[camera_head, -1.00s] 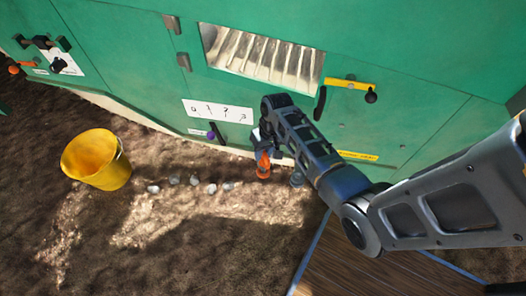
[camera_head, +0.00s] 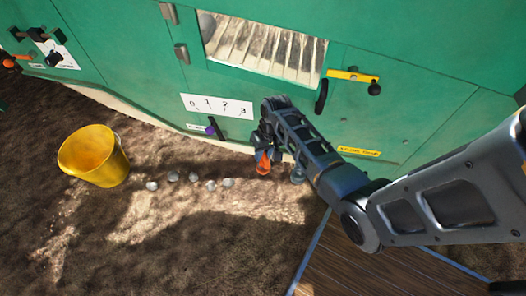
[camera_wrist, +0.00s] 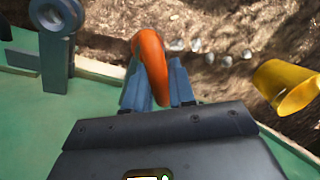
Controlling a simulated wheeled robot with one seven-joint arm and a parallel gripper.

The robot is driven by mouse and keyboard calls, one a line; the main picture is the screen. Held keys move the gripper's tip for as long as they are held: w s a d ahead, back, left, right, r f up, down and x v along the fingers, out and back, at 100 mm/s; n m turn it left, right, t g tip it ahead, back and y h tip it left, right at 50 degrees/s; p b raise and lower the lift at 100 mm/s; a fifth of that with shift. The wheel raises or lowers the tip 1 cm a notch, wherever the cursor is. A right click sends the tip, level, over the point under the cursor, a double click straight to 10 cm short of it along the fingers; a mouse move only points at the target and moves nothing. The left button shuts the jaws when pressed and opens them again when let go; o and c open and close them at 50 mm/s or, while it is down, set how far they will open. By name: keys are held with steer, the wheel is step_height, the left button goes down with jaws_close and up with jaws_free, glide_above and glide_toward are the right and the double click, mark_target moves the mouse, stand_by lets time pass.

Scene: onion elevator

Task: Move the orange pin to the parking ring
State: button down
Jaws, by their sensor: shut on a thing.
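The orange pin (camera_head: 263,163) is in my gripper (camera_head: 262,146), low in front of the green machine's wall. In the wrist view, the pin's curved orange handle (camera_wrist: 152,60) stands between the two blue-grey fingers of my gripper (camera_wrist: 158,85), which are shut on it. The pin's lower part is hidden. A grey upright with a round holed end (camera_wrist: 58,14) stands left of the fingers in the wrist view, apart from the pin. I cannot tell for certain whether it is the parking ring. In the head view, a small grey part (camera_head: 297,175) shows just right of the gripper, partly behind my arm.
A yellow bucket (camera_head: 94,157) stands on the soil at left, with several grey stones (camera_head: 195,181) to its right. A numbered plate (camera_head: 216,106) and a purple-tipped lever (camera_head: 212,128) are on the green wall (camera_head: 120,60). A wooden platform (camera_head: 345,262) lies at lower right.

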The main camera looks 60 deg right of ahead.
steer(key=shift+f, duration=0.2)
steer(key=c, duration=0.9)
jaws_free()
steer(key=shift+o, duration=0.2)
step_height(320, 180, up, 8)
steer(key=d+p, duration=0.1)
steer(key=p, duration=0.1)
steer(key=shift+s+f, duration=0.2)
steer(key=shift+s, duration=0.25)
steer(key=shift+d, duration=0.1)
